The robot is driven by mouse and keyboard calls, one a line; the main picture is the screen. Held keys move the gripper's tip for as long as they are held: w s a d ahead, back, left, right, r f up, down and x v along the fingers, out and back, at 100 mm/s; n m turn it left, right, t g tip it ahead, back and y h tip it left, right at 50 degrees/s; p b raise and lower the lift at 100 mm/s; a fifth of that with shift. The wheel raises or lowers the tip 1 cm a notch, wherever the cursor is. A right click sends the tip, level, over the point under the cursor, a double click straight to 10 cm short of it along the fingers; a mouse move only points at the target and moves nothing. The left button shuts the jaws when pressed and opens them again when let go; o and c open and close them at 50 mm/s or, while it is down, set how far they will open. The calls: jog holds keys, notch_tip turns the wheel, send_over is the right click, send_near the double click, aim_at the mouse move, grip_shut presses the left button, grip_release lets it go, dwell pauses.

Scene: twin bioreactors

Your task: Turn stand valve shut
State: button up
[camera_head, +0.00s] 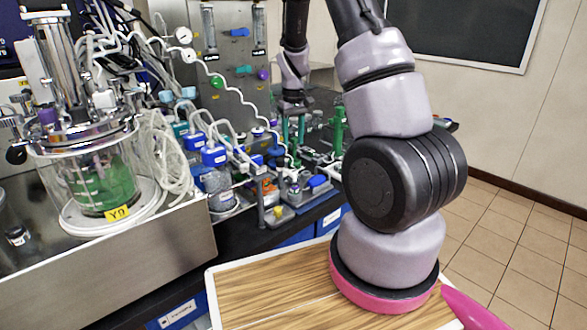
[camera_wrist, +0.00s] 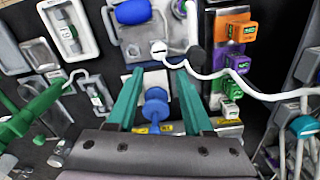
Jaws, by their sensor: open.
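My gripper (camera_wrist: 158,72) shows its two teal fingers spread open in the wrist view. A blue knob-like valve part (camera_wrist: 156,104) on a blue stem lies between the fingers in that picture, with visible gaps on both sides. I cannot tell how far below the fingertips it is, or its handle angle. In the head view my gripper (camera_head: 293,130) points down over the crowded bench, and its fingertips are hard to separate from the fittings behind. A second blue knob (camera_wrist: 133,12) sits on a grey block beyond the fingertips. Neither knob is clearly marked as the stand valve.
A white tube (camera_wrist: 245,88) runs just beyond the fingertips, near labelled orange and purple blocks (camera_wrist: 236,62). A green part (camera_wrist: 38,108) stands left. The glass bioreactor (camera_head: 95,180) stands left in the head view, and a wooden-topped surface (camera_head: 265,292) is in front.

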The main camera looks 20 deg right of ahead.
notch_tip(320, 180, down, 11)
jog(key=shift+f, duration=0.1)
dwell(0.4)
grip_shut()
